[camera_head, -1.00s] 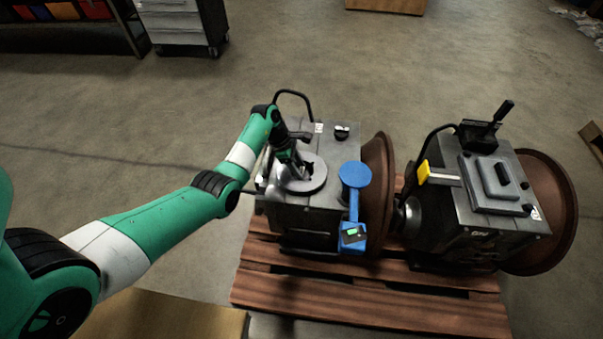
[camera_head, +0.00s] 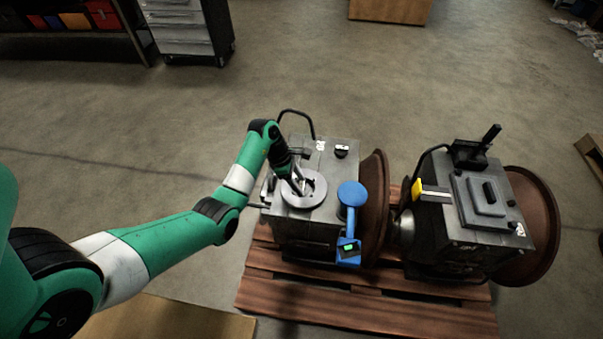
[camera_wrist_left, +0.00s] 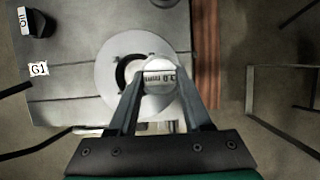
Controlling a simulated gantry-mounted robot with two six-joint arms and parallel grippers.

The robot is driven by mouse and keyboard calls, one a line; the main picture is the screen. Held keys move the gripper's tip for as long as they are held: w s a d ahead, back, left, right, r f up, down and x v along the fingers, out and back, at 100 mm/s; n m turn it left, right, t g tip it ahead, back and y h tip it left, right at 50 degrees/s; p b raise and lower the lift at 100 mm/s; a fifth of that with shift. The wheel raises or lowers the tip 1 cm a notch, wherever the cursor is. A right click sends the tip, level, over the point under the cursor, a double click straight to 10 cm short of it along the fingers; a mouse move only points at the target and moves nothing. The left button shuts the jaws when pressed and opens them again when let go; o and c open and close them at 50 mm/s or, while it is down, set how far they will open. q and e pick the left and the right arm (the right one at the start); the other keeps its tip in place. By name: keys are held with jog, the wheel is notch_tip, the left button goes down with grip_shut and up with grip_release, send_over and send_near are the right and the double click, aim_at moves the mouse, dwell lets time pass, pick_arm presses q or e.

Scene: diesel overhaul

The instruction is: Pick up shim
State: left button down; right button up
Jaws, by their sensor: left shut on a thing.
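In the head view my left gripper (camera_head: 298,187) points down over this ring (camera_head: 316,190); the shim is too small to make out there. I cannot tell how high it is above the ring. My right gripper is not in view.
The left block (camera_head: 325,160) and the right block (camera_head: 505,228) stand on a wooden pallet (camera_head: 350,312), with rust-brown discs beside them. A blue device (camera_head: 351,196) with a green display is right of the ring. A black knob (camera_head: 341,151) stands on the left block's top.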

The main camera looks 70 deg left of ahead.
pick_arm(q)
jog(key=s+d+r+p, duration=0.4)
jog(key=s+d, duration=0.1)
jog(key=d, duration=0.2)
jog(key=shift+s+d+r, duration=0.25)
jog(key=shift+d+r, duration=0.1)
jog(key=shift+d, duration=0.05)
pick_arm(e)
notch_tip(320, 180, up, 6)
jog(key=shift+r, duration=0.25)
